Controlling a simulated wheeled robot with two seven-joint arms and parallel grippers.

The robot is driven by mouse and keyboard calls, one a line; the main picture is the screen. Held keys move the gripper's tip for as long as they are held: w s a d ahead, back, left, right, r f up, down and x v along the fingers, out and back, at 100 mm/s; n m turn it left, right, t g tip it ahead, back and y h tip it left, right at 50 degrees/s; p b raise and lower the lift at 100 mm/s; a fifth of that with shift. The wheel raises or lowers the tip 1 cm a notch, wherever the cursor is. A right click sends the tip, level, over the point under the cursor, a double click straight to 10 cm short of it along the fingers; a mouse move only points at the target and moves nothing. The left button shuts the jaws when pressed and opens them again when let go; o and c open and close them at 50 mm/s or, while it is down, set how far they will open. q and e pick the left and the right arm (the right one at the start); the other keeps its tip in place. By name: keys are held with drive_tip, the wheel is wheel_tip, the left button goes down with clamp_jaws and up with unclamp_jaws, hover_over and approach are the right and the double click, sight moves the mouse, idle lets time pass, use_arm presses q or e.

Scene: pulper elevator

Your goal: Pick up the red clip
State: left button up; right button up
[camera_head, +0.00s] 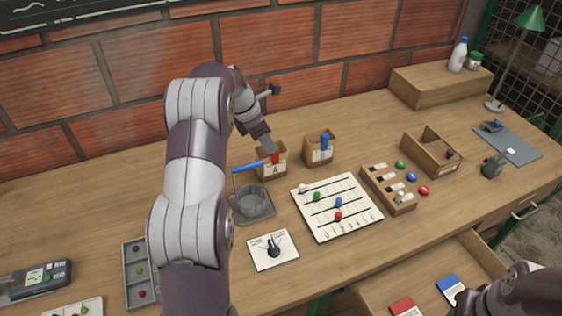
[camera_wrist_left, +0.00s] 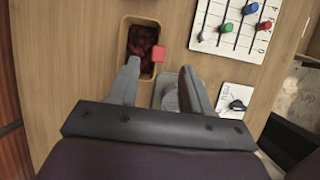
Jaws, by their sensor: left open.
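The red clip (camera_head: 276,157) is at the rim of the small brown box marked A (camera_head: 266,172), behind the middle of the table. In the left wrist view the red clip (camera_wrist_left: 158,54) shows as a red block at the edge of the box (camera_wrist_left: 127,35), whose inside looks dark red. My left gripper (camera_head: 264,143) is above and close to the clip. In the left wrist view its two fingers (camera_wrist_left: 160,77) are apart, with the clip just beyond the tips and nothing between them. My right gripper's jaws are not visible.
A second brown box (camera_head: 319,152) with a blue clip stands to the right. A grey cup with a blue handle (camera_head: 249,165) stands in front of box A. A white bead board (camera_head: 350,219) and a black-knobbed card (camera_head: 273,250) lie nearer. A drawer (camera_head: 405,275) is open.

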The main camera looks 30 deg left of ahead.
sight(275, 155)
use_arm(q)
drive_tip(key=x, duration=0.7)
drive_tip(key=shift+w+a+p, duration=0.1)
drive_tip(key=shift+p, duration=0.2)
drive_tip(key=shift+r, duration=0.1)
clamp_jaws()
